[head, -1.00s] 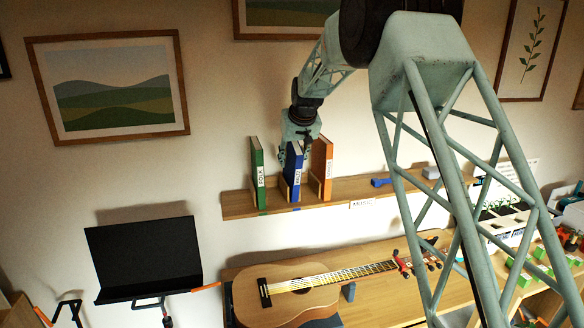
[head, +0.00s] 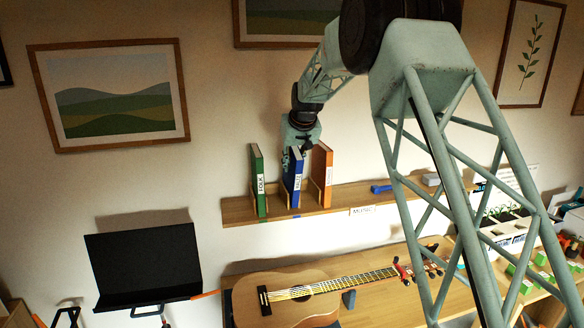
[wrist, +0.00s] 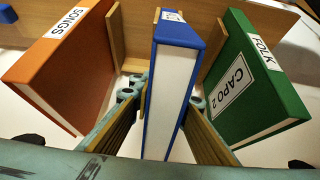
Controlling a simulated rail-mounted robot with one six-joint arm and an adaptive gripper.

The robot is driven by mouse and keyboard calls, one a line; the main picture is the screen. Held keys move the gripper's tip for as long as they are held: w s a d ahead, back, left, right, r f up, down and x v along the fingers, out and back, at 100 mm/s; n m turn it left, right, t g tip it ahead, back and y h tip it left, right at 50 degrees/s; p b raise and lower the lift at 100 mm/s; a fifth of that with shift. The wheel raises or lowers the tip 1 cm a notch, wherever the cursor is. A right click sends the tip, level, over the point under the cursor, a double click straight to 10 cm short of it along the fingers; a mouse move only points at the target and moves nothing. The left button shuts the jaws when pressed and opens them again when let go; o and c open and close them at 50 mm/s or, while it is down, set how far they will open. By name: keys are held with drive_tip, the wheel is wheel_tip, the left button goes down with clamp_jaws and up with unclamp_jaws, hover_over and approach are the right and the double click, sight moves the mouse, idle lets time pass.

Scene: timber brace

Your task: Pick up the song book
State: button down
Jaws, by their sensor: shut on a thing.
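The orange book (head: 321,172) stands upright on the wall shelf, right of the blue book in the head view. In the wrist view the orange book (wrist: 62,72) is at left, with "SONGS" on its spine. My gripper (head: 293,158) is at the blue book (head: 293,178), between the orange and green books. In the wrist view my gripper (wrist: 162,98) has one finger on each side of the blue book (wrist: 172,85) and is shut on it. The blue book is upright; its spine label is not readable.
The green "FOLK" book (head: 258,182) stands at left on the shelf (head: 238,209); it also carries a "CAPO 2" label. Thin wooden dividers separate the books. A blue object (head: 381,188) lies farther right. A guitar (head: 295,298) and music stand (head: 145,262) are below.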

sight(294, 160)
drive_tip(key=s+d+r+b, duration=0.1)
drive_tip(key=s+d+b, duration=0.2)
drive_tip(key=s, duration=0.5)
drive_tip(key=s+d+r+b, duration=0.1)
drive_tip(key=s+d+b, duration=0.2)
drive_tip(key=s+b, duration=0.3)
drive_tip(key=shift+s+r, duration=0.3)
drive_tip(key=shift+s, duration=1.2)
drive_tip(key=shift+w+r, duration=0.1)
drive_tip(key=shift+w, duration=0.05)
